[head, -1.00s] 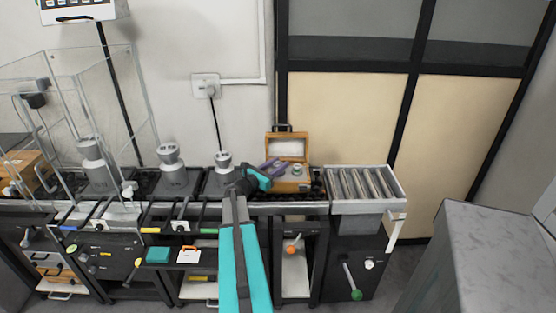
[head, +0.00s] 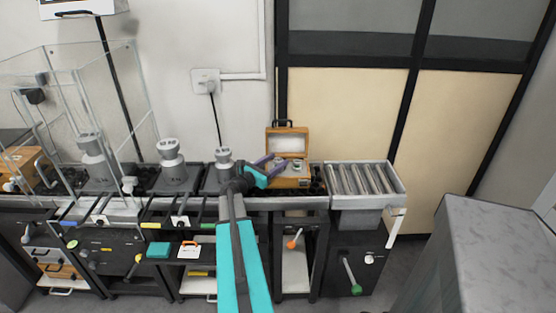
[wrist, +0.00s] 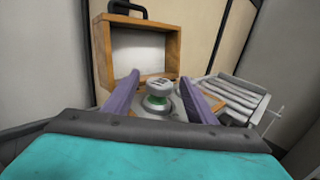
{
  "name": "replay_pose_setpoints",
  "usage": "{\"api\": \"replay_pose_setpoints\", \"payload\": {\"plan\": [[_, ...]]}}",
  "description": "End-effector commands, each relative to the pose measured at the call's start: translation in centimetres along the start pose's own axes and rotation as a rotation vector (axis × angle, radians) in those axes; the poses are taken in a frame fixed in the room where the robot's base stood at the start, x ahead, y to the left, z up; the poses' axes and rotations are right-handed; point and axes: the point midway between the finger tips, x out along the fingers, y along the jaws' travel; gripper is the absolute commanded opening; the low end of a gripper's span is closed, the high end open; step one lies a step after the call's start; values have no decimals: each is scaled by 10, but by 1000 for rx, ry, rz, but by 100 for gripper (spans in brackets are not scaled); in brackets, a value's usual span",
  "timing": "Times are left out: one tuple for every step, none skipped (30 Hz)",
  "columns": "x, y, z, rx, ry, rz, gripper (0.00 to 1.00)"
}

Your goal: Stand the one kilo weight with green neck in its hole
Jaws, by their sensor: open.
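The weight with the green neck (wrist: 157,97) shows in the wrist view with a silver knob top and looks upright. It is at the open wooden box (wrist: 177,55), in front of its raised lid; its lower part is hidden, so I cannot tell whether it is seated in a hole. My gripper (wrist: 160,80) is open, its purple fingers on either side of the weight in that view; contact is not clear. In the head view my gripper (head: 277,164) is at the left of the wooden box (head: 290,183).
A roller conveyor (head: 365,163) adjoins the box on the right. Large grey weights (head: 172,170) and a smaller one (head: 224,172) stand to the left along the bench. A glass enclosure (head: 110,65) is at far left. A grey cabinet (head: 490,225) stands front right.

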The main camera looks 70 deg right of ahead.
Motion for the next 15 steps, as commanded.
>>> {"api": "replay_pose_setpoints", "payload": {"plan": [[-7, -1, -1, 0, 0, 1, 51], [-11, -2, -1, 0, 0, 0, 51], [-16, -2, -1, 0, 0, 1, 51], [-21, -1, -1, 0, 0, 2, 51], [-26, -1, -1, 0, 0, 2, 51], [-32, -1, -1, 0, 0, 2, 51], [-36, -2, -1, -1, -1, 1, 51], [-41, -2, -1, -1, -1, 1, 51], [-47, -1, -1, -1, 0, 2, 51], [-52, -1, -1, -1, 0, 3, 51], [-57, -1, -1, -1, 0, 2, 51], [-63, -1, -1, -1, 0, 1, 51], [-68, -1, -1, -1, 0, 2, 51], [-72, -1, -1, -1, 0, 2, 51], [-78, -1, -1, -1, 0, 2, 51]]}}
